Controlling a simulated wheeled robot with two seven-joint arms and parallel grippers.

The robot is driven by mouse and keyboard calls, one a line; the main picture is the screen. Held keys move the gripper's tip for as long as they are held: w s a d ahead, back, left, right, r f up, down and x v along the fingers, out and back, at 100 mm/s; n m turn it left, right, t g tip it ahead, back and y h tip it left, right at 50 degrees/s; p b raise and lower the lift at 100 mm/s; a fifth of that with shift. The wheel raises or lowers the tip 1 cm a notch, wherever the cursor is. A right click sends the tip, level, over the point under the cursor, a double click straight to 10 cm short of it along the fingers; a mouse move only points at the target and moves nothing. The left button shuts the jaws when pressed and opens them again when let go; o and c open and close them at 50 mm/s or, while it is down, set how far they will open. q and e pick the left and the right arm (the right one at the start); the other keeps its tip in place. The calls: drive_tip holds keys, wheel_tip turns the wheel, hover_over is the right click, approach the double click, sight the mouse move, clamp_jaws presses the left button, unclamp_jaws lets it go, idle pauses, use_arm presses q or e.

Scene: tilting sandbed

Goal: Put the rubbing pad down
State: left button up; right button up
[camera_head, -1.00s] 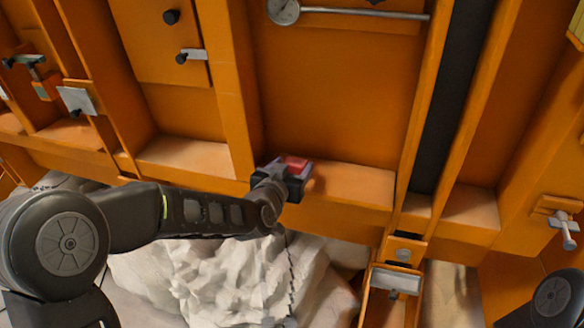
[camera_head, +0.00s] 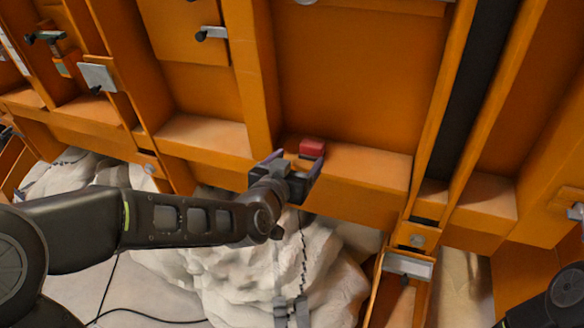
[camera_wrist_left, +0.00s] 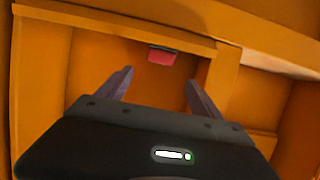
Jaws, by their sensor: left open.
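The rubbing pad, a small red block (camera_head: 312,147), rests on the orange ledge (camera_head: 365,170) below a recessed orange panel. In the left wrist view the pad (camera_wrist_left: 163,56) lies beyond my fingertips with a gap between. My left gripper (camera_head: 299,161) is open and empty, just in front of the pad, near the ledge's front edge. Its two spread fingers also show in the left wrist view (camera_wrist_left: 159,78). My right gripper is out of view; only a dark part of that arm shows at the bottom right.
Upright orange ribs (camera_head: 258,80) divide the wall on both sides of the pad's bay. A dark vertical strip (camera_head: 462,90) runs to the right. White rock-like material (camera_head: 235,270) and a hanging chain (camera_head: 303,255) lie below the ledge. The ledge right of the pad is clear.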

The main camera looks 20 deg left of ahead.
use_arm(q)
drive_tip(key=s, duration=0.3)
drive_tip(key=shift+s+a+r, duration=0.1)
drive_tip(key=shift+s+r, duration=0.1)
drive_tip(key=shift+r, duration=0.05)
drive_tip(key=shift+f, duration=0.1)
idle(0.5)
drive_tip(key=s+d+f+g+h, duration=0.1)
drive_tip(key=s+d+f+g, duration=0.15)
drive_tip(key=f, duration=0.75)
drive_tip(key=s+d+f+g, duration=0.1)
drive_tip(key=s+f+g, duration=0.2)
drive_tip(key=f, duration=0.7)
drive_tip(key=s+d+f+g+h, duration=0.1)
drive_tip(key=s+d+f+g, duration=0.15)
drive_tip(key=f, duration=0.75)
drive_tip(key=s+d+f+n+g, duration=0.1)
drive_tip(key=s+d+f+g, duration=0.1)
drive_tip(key=s+f, duration=0.6)
drive_tip(key=s+d+f+n+g+h, duration=0.1)
drive_tip(key=s+d+f+g, duration=0.2)
drive_tip(key=s+f+g, duration=0.2)
drive_tip(key=s+f, duration=0.3)
drive_tip(key=s, duration=0.4)
drive_tip(key=shift+s+f, duration=0.25)
drive_tip(key=shift+f, duration=0.05)
